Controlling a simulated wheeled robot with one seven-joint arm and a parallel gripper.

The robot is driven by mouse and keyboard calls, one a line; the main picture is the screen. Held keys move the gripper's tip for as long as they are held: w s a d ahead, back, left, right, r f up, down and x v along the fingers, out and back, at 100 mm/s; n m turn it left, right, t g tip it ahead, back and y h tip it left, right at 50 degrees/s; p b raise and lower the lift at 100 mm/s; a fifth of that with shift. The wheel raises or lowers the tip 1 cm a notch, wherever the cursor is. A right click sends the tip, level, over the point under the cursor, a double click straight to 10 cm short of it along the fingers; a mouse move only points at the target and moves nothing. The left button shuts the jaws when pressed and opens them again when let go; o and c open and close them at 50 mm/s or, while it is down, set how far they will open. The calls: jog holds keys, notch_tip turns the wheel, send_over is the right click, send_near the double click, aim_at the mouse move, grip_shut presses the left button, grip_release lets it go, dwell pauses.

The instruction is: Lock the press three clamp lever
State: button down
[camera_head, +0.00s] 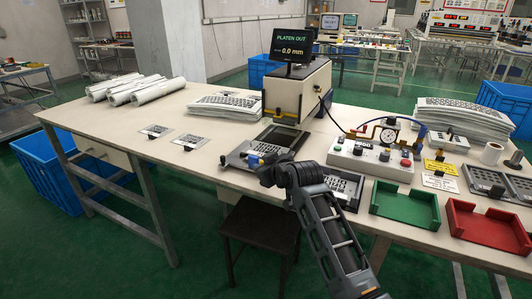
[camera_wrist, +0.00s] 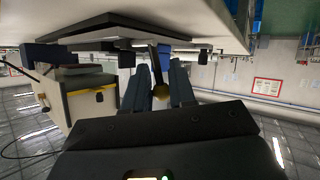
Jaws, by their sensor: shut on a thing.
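The press (camera_head: 297,92) stands on the table with a small screen (camera_head: 291,48) reading "PLATEN OUT 0.0 mm". Its flat fixture plate (camera_head: 245,150) lies at its front. My gripper (camera_head: 258,163) is low over the front of this fixture, in front of the press. In the wrist view, my gripper (camera_wrist: 158,72) is shut on a dark and yellow handle piece (camera_wrist: 159,90), which appears to be the clamp lever. The press body also shows at the left of the wrist view (camera_wrist: 88,102). In the head view my gripper hides the lever, so its angle cannot be told.
A control box with gauge (camera_head: 372,158) stands right of the press. A green tray (camera_head: 405,204) and a red tray (camera_head: 488,235) lie near the front right edge. A stool (camera_head: 262,222) stands below the front edge. Film stacks (camera_head: 228,106) and rolls (camera_head: 145,90) lie left.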

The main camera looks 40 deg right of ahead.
jog(key=shift+w+a+n+g+p, duration=0.15)
jog(key=shift+w+n+g+p, duration=0.15)
jog(key=shift+g+p, duration=0.55)
jog(key=shift+p, duration=0.45)
jog(key=shift+f, duration=0.2)
jog(key=c, duration=1.1)
grip_release()
jog(key=v, duration=0.7)
jog(key=shift+s+a+r, duration=0.15)
jog(key=shift+s+r, duration=0.05)
jog(key=shift+s, duration=0.1)
